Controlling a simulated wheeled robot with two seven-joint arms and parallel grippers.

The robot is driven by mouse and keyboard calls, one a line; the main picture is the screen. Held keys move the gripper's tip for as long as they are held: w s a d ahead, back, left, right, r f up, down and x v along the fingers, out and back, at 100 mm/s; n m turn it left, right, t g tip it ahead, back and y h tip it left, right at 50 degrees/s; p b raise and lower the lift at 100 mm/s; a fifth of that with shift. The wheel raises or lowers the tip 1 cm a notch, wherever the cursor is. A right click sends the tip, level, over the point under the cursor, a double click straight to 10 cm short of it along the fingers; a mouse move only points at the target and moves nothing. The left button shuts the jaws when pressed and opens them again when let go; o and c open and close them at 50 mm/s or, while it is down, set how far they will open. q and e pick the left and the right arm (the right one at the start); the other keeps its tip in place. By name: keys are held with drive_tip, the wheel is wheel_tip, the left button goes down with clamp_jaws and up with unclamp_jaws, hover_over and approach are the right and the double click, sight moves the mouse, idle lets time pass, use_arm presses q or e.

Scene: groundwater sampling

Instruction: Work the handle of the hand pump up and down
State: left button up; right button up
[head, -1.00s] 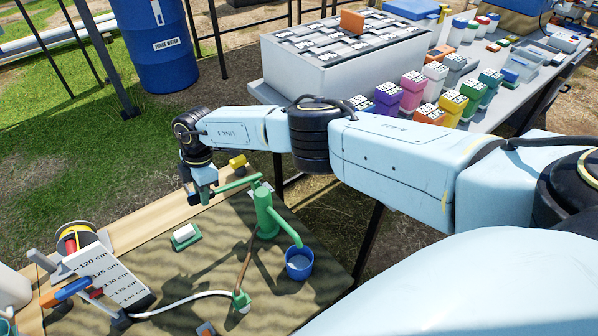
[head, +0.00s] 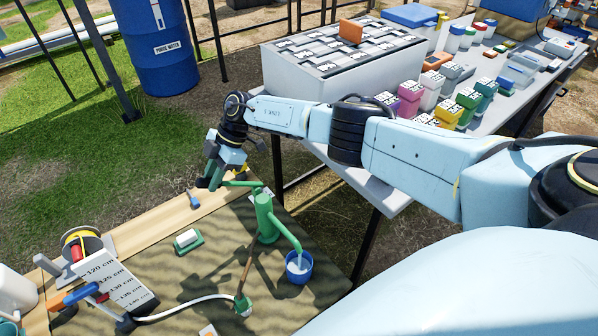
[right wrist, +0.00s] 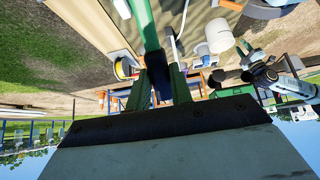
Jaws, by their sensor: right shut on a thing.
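The green hand pump (head: 266,218) stands upright on the patterned mat. Its green handle (head: 241,184) reaches left from the pump's top, roughly level. My right gripper (head: 212,177) is shut on the handle's outer end. In the right wrist view the green handle (right wrist: 143,25) runs in between the two fingers of the right gripper (right wrist: 160,85). The spout points down to the right over a blue bucket (head: 299,268), where pale water shows.
A white-and-green block (head: 187,241), a white hose (head: 185,305) and a reel with a depth scale (head: 112,280) lie left of the pump. A grey table (head: 365,180) with a sample box and coloured bottles stands behind my right arm.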

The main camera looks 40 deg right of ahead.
sight(196, 185)
drive_tip(key=shift+a+f, duration=0.2)
drive_tip(key=shift+a, duration=0.05)
drive_tip(key=a+f+h+b, duration=0.3)
drive_tip(key=f+h, duration=0.4)
drive_tip(key=f, duration=0.1)
drive_tip(key=shift+a, duration=0.35)
drive_tip(key=o, duration=0.9)
drive_tip(key=shift+a, duration=0.15)
wheel_tip(196, 185, up, 13)
drive_tip(key=p, duration=0.8)
drive_tip(key=shift+f, duration=0.15)
drive_tip(key=shift+r, duration=0.35)
